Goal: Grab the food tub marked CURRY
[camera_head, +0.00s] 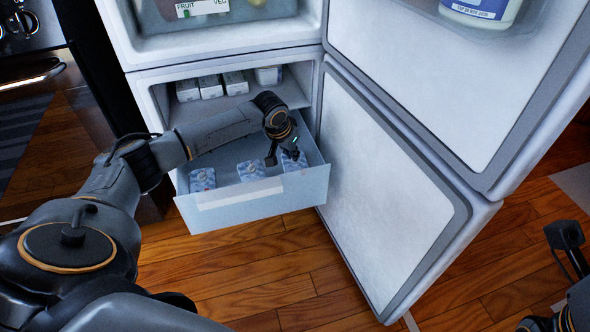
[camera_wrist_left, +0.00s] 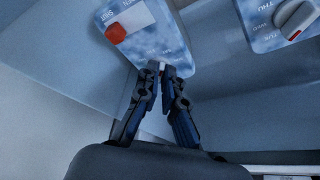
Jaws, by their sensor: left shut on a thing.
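Several upright-looking tubs with cloudy blue-white sides sit in the pulled-out freezer drawer (camera_head: 262,196). My left gripper (camera_head: 284,156) reaches down into the drawer at the rightmost tub (camera_head: 291,164). In the left wrist view its fingers (camera_wrist_left: 163,70) are nearly together, shut on the edge of this tub (camera_wrist_left: 165,42), which has a red knob and a pale label. A second tub (camera_wrist_left: 262,36) with a white dial and day letters is at upper right there. The word CURRY is not readable on any tub. My right gripper (camera_head: 566,240) shows only partly at the right edge.
The middle tub (camera_head: 250,170) and left tub (camera_head: 202,179) stand apart in the drawer. Boxes (camera_head: 211,87) line the shelf behind. The open lower door (camera_head: 385,190) stands close to the drawer's right. The wooden floor (camera_head: 290,275) in front is clear.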

